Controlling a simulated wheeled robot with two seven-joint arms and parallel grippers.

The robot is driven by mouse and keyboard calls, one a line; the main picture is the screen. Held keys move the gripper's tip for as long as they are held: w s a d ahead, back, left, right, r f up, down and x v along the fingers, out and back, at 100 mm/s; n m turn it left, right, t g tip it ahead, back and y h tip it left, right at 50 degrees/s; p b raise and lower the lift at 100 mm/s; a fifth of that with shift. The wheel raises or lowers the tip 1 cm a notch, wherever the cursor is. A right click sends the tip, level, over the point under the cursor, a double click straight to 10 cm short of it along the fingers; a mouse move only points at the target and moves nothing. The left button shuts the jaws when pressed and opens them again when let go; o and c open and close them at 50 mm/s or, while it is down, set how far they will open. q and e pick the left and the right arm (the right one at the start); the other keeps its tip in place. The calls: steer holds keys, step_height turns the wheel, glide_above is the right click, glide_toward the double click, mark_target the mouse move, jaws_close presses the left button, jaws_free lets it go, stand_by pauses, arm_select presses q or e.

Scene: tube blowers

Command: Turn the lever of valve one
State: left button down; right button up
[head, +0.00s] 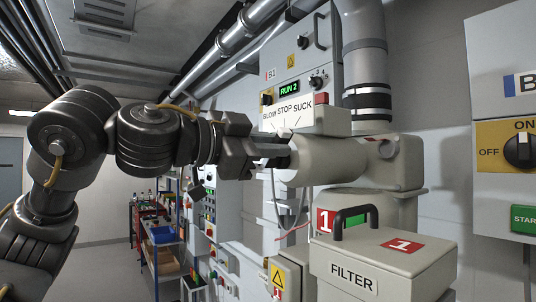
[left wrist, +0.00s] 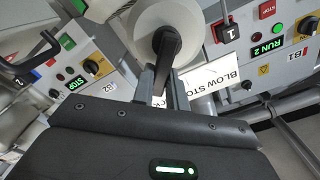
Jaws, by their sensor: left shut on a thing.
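Valve one is a pale grey cylindrical body (head: 335,160), with a white BLOW STOP SUCK plate (head: 288,113) above it. In the left wrist view its round face (left wrist: 160,20) carries a black lever (left wrist: 168,45). My left gripper (head: 284,155) comes in from the left in front of the valve face. In the left wrist view its fingers (left wrist: 162,80) are shut on the lever, one on each side. In the head view the gripper hides most of the lever. I cannot tell which plate mark the lever points to. My right gripper is not in view.
A FILTER box (head: 380,258) with a black handle (head: 355,216) stands below the valve. A panel lit RUN 2 (head: 289,89) is behind it. Another panel (head: 500,150) with an OFF/ON knob is at right. A shelf (head: 165,240) stands at back left.

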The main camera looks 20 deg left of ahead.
arm_select(q)
steer(key=shift+m, duration=0.3)
steer(key=c, duration=1.4)
jaws_free()
steer(key=b+v, duration=0.5)
steer(key=v, duration=0.5)
steer(key=shift+s+a+b, duration=0.2)
steer(key=shift+s+b, duration=0.1)
steer(key=shift+b, duration=0.1)
